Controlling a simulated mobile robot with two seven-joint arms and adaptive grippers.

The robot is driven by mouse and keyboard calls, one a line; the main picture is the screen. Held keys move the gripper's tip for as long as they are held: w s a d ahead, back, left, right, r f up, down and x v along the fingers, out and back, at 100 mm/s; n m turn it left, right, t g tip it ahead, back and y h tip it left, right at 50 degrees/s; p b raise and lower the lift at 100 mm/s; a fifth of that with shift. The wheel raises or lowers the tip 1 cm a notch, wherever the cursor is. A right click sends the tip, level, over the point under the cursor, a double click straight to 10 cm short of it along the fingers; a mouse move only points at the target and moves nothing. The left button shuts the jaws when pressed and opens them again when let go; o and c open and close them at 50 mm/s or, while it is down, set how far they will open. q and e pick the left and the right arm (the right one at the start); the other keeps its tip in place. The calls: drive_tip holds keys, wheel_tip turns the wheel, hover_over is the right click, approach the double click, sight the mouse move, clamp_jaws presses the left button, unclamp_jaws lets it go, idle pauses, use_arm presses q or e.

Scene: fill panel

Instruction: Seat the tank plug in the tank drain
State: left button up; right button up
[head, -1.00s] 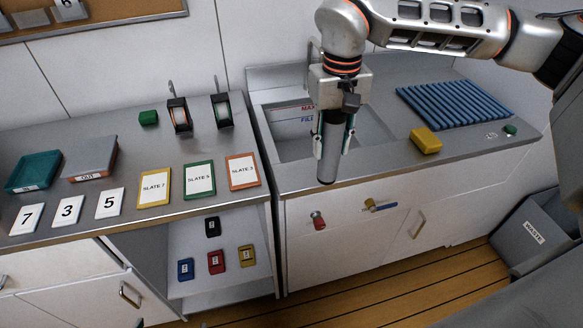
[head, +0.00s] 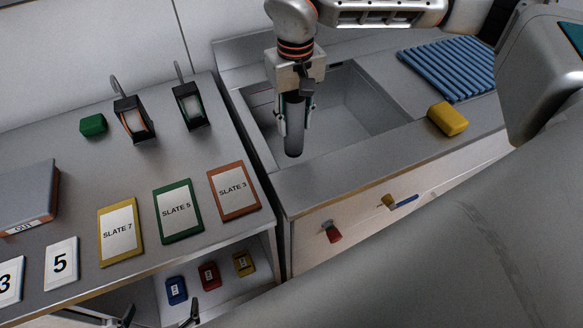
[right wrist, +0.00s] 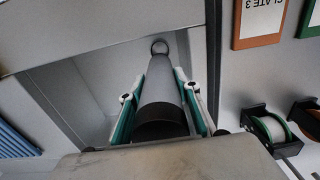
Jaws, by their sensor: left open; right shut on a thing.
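My right gripper (head: 294,118) is shut on a dark grey cylinder (head: 294,140), which seems to be the tank plug, held upright. In the right wrist view my right gripper (right wrist: 162,100) has its fingers on both sides of the cylinder (right wrist: 160,92), with its dark end nearest. A dark ring (right wrist: 160,47) shows at its far end; I cannot tell if this is the drain or part of the cylinder. No drain is clear in the head view. My left gripper (head: 160,314) is open and empty at the bottom edge.
A yellow block (head: 448,119) and a blue ribbed mat (head: 450,70) lie right of the tank. Slates, including an orange-framed one (head: 234,191), and two spool holders (head: 190,105) stand on the left counter. A shelf below holds small coloured items.

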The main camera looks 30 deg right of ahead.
sight(294, 132)
wheel_tip(294, 132, down, 16)
drive_tip(key=b, duration=0.1)
idle(0.4)
drive_tip(key=shift+f, duration=0.1)
drive_tip(key=o, duration=1.4)
drive_tip(key=shift+f, duration=0.1)
wheel_tip(294, 132, up, 12)
drive_tip(key=shift+r+p, duration=0.15)
drive_tip(key=shift+p, duration=0.25)
